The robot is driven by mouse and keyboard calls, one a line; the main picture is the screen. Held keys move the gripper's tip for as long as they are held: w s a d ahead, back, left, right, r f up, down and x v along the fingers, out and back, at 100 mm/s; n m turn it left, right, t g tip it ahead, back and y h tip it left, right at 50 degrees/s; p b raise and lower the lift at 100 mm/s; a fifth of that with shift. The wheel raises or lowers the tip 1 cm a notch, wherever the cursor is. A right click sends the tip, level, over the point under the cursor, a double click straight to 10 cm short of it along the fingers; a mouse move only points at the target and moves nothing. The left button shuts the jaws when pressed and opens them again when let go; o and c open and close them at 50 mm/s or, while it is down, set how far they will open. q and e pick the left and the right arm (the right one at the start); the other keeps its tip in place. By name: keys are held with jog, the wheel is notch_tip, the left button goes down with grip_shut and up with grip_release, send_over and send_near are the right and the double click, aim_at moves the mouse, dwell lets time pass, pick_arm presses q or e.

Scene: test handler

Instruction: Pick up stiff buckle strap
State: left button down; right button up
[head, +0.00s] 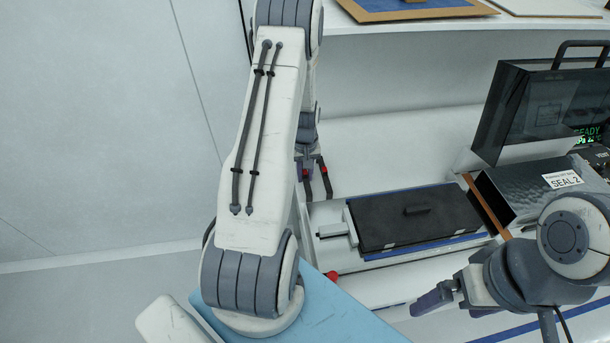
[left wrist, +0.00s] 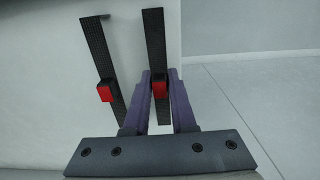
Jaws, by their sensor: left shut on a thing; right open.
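Two black straps with red buckles show in the left wrist view against a pale surface. My left gripper (left wrist: 162,90) is shut on the right strap (left wrist: 154,40), with its two purple fingers on either side of the red buckle. The other strap (left wrist: 103,60) is just to the left, outside the fingers. In the head view my left gripper (head: 313,178) is small and partly hidden behind my arm, with red buckle bits beside it. I cannot tell whether the held strap is clear of the surface. My right gripper (head: 450,302) is open and empty at the lower right.
A black flat case (head: 415,218) with a handle lies on a white bench right of my left gripper. A dark machine with a screen (head: 540,110) and a box labelled SEAL 2 (head: 525,188) stand at the right. A shelf (head: 440,30) runs above.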

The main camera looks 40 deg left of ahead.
pick_arm(q)
jog(key=shift+r, duration=0.1)
jog(key=shift+r+p, duration=1.9)
jog(key=shift+r, duration=0.55)
